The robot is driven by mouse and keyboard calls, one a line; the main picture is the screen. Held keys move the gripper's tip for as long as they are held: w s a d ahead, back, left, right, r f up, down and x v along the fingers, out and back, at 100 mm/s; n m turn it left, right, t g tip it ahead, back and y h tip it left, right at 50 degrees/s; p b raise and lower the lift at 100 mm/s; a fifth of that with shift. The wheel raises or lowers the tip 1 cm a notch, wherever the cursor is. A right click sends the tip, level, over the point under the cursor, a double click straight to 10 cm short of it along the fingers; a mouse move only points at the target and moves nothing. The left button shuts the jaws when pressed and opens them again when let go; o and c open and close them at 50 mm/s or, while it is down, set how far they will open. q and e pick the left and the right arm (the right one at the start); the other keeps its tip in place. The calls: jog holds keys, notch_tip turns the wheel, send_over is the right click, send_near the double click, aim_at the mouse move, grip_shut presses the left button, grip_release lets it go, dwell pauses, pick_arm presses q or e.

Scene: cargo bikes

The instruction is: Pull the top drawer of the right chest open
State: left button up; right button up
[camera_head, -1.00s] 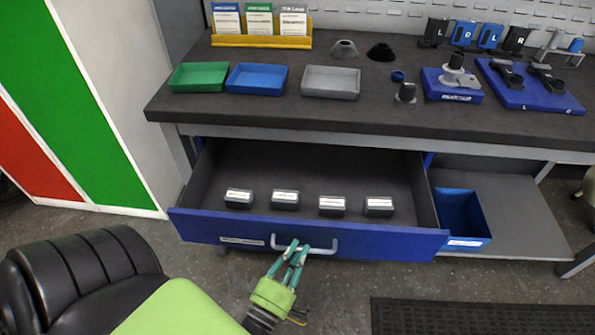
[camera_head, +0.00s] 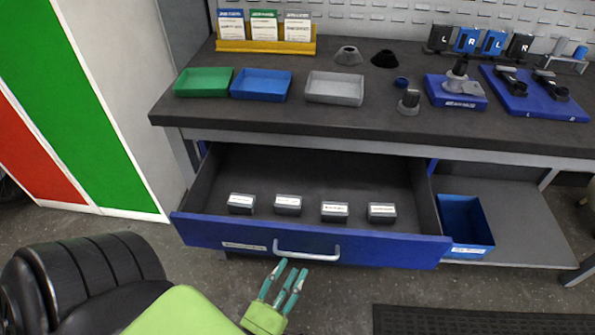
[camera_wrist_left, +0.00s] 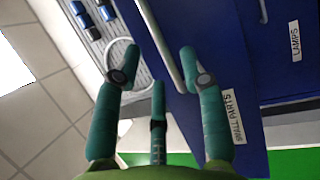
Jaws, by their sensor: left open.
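A wide blue-fronted drawer (camera_head: 370,252) under the workbench stands pulled out, with several small dark labelled boxes inside. Its grey bar handle (camera_head: 307,256) is at the front middle; the handle also shows in the left wrist view (camera_wrist_left: 162,45), beside a label reading "SMALL PARTS". My left gripper (camera_head: 290,270) is open and empty, just below and in front of the handle and seemingly apart from it. Its green fingers also show spread in the left wrist view (camera_wrist_left: 159,62). No separate chest is recognisable. My right gripper is not in view.
The workbench top (camera_head: 240,115) holds a green tray (camera_head: 203,83), a blue tray (camera_head: 260,85), a grey tray (camera_head: 334,88) and parts on blue bases. A blue bin (camera_head: 465,225) stands right of the drawer. A dark mat (camera_head: 480,322) lies on the floor.

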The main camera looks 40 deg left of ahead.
pick_arm(q)
jog(key=v, duration=0.8)
jog(key=shift+a, duration=0.1)
